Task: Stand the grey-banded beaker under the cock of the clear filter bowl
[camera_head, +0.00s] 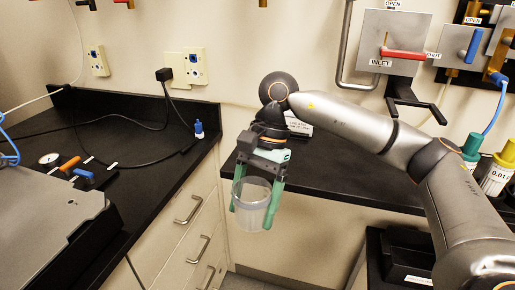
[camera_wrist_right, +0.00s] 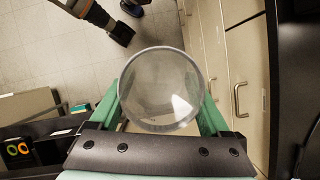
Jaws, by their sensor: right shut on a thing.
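A clear, open-topped beaker (camera_head: 253,207) hangs in my right gripper (camera_head: 251,215), in front of the drawer fronts and below counter height. The gripper points down, with its green fingers shut on opposite sides of the beaker. The beaker looks close to upright. In the right wrist view, the beaker (camera_wrist_right: 162,88) shows as a round clear shape between the green fingers. I cannot make out a grey band on it. I see no clear filter bowl or cock in either view. My left gripper is not in view.
The black counter (camera_head: 330,180) runs behind the beaker and along the left wall. Valve panels with a red INLET handle (camera_head: 403,53) are on the back wall. Green-capped (camera_head: 471,146) and yellow-capped (camera_head: 497,175) bottles stand at right. A small blue-capped bottle (camera_head: 199,130) stands on the left counter.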

